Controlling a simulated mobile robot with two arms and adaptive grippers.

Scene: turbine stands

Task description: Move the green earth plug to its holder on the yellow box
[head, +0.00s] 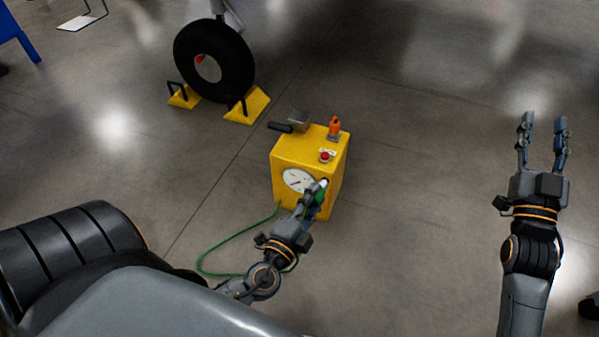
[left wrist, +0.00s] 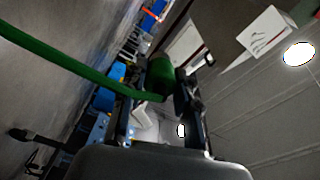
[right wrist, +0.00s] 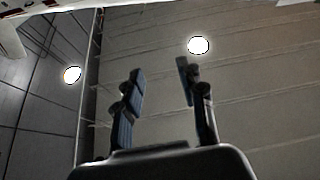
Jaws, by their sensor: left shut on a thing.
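The yellow box (head: 300,155) stands on the floor in the middle of the head view. It has a round gauge (head: 297,180) on its front, and a red button and an orange part on top. My left gripper (head: 314,194) is at the lower right of the box's front, shut on the green earth plug (head: 320,195). In the left wrist view the green plug (left wrist: 161,78) sits between the fingers, with its green cable running to the upper left. I cannot tell whether the plug touches the box or its holder. My right gripper (head: 541,128) is open and empty at the right.
The green cable (head: 205,256) loops over the floor left of my left arm. A black wheel (head: 214,60) with yellow chocks (head: 247,105) stands behind the box. The floor between the box and my right arm is clear.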

